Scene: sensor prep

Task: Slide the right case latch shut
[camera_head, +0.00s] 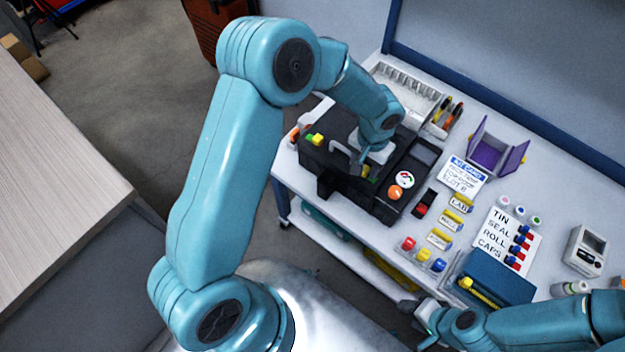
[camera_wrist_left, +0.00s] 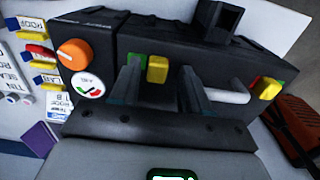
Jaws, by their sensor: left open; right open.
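The black case (camera_head: 395,212) stands at the table's left end. Its right latch, a yellow tab (camera_wrist_left: 157,68), shows with green beside it on the left in the wrist view. My left gripper (camera_wrist_left: 160,80) is open, its two dark fingers on either side of this tab; whether they touch it is unclear. The left latch (camera_head: 317,140) is also yellow with green beside it, and shows in the wrist view (camera_wrist_left: 269,89). A grey handle (camera_wrist_left: 230,95) lies between the latches. My right gripper (camera_head: 418,322) is open and empty near the table's front edge.
The case carries an orange knob (camera_head: 395,192) and a dial (camera_head: 404,179). Labelled yellow blocks, a lettered card (camera_head: 505,240) and a blue box (camera_head: 497,277) fill the table to its right. A purple open holder (camera_head: 490,158) and a white rack (camera_head: 405,88) stand behind.

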